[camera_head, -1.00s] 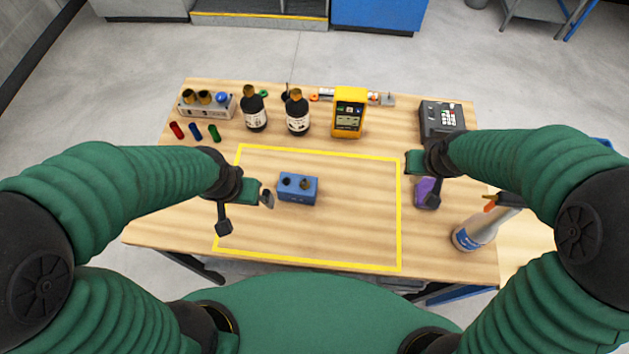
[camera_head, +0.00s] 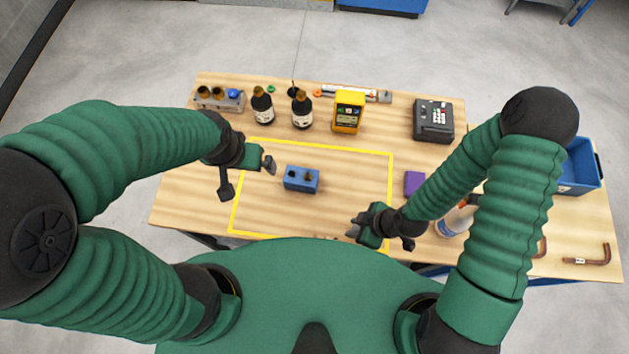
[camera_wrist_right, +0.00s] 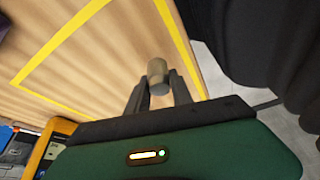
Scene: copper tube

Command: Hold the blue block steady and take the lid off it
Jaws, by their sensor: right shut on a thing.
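The blue block (camera_head: 301,180) sits upright inside the yellow taped outline, with two dark round spots on top, the right one brownish. My left gripper (camera_head: 270,163) hangs just left of and behind the block, apart from it; the head view does not show whether its fingers are open. My right gripper (camera_head: 356,229) is near the front of the outline, right of and nearer than the block. In the right wrist view, its fingers are shut on a small olive-grey cylinder (camera_wrist_right: 158,75). I cannot tell whether this cylinder is the lid.
Dark bottles (camera_head: 262,107), a yellow meter (camera_head: 348,112) and a black device (camera_head: 433,120) line the back of the table. A purple item (camera_head: 414,184) and a white bottle (camera_head: 456,221) are at right. A blue bin (camera_head: 580,170) stands far right.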

